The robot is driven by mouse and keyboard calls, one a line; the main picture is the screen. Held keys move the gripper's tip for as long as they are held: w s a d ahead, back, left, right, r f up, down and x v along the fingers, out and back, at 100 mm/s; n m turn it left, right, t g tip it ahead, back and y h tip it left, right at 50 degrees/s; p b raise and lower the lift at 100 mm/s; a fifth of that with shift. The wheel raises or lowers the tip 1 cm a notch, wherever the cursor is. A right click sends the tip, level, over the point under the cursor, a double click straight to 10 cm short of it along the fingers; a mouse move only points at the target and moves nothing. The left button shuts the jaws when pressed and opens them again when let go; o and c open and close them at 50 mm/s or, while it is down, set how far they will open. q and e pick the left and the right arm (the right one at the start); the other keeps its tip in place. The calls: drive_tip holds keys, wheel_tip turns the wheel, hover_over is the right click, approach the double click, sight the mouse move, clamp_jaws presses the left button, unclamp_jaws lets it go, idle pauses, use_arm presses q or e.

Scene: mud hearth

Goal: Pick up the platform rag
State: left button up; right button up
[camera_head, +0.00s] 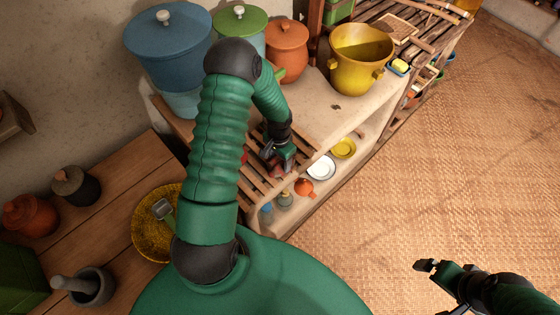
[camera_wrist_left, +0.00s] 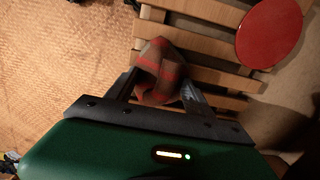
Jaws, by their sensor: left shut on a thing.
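The platform rag (camera_wrist_left: 160,72) is a brown and red striped cloth, bunched up in the left wrist view. My left gripper (camera_wrist_left: 160,90) is shut on it, with a finger on each side. The cloth is over or on the wooden slatted platform (camera_wrist_left: 215,75); I cannot tell whether it touches the slats. In the head view my left gripper (camera_head: 283,160) is at the slatted platform, and a bit of red cloth (camera_head: 285,171) shows at its fingers. My right gripper (camera_head: 430,266) is at the lower right over the woven floor, apart from everything; its jaw opening is unclear.
A red round thing (camera_wrist_left: 270,32) lies on the slats beside the rag. A yellow pot (camera_head: 360,60), an orange pot (camera_head: 287,48) and a blue pot (camera_head: 168,50) stand on the mud ledge. Shelves below hold a white plate (camera_head: 321,168). The floor at right is clear.

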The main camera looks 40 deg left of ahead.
use_arm(q)
drive_tip(key=shift+s, duration=0.1)
drive_tip(key=shift+a+r, duration=0.1)
drive_tip(key=shift+r, duration=0.45)
wheel_tip(320, 180, up, 2)
drive_tip(key=shift+r, duration=0.15)
drive_tip(key=s+d+r+b, duration=0.2)
drive_tip(key=s+d+b, duration=0.1)
drive_tip(key=s+d, duration=0.85)
drive_tip(key=w+d+r+n, duration=0.1)
drive_tip(key=w+d+r, duration=0.4)
drive_tip(key=w+r, duration=0.4)
drive_tip(key=w, duration=0.3)
drive_tip(key=shift+w+d, duration=0.15)
